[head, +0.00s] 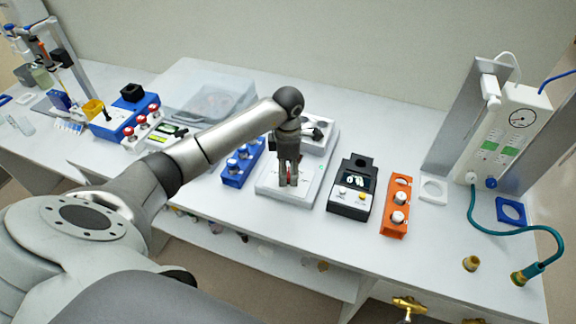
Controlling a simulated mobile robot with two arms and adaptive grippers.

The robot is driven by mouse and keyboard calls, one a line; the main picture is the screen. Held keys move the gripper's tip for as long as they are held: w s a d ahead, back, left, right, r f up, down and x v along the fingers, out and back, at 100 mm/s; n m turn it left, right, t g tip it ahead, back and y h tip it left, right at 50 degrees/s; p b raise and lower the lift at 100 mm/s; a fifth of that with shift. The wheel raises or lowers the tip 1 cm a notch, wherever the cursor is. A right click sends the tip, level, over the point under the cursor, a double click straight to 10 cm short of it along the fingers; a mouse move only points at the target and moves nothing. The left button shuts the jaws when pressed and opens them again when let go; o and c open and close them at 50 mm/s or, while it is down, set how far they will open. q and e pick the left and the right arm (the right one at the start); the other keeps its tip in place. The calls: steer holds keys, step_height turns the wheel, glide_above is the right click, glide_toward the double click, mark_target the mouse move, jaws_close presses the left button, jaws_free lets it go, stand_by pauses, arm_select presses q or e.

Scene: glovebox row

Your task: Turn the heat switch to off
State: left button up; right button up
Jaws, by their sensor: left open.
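My left arm comes in from the left, and its left gripper (289,184) points down over the front part of a white bench device (308,187). The fingers are open, with a narrow gap between them. No heat switch can be clearly made out; the gripper covers part of the device's front. I cannot tell whether the fingertips touch anything. My right gripper is not in view.
Left of the device is a blue rack (238,172) with white-topped items. To the right stand a black instrument (352,190) with a display, and an orange rack (396,220). A teal hose (512,229) runs along the right. The bench front between is clear.

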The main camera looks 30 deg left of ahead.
arm_select(q)
steer(key=c, duration=1)
steer(key=shift+f, duration=0.1)
steer(key=n+b, duration=0.2)
steer(key=n, duration=0.2)
steer(key=shift+n, duration=0.3)
steer(key=n+b, duration=0.1)
steer(key=n, duration=0.3)
steer(key=shift+b, duration=0.35)
steer(key=shift+n, duration=0.3)
steer(key=o, duration=1)
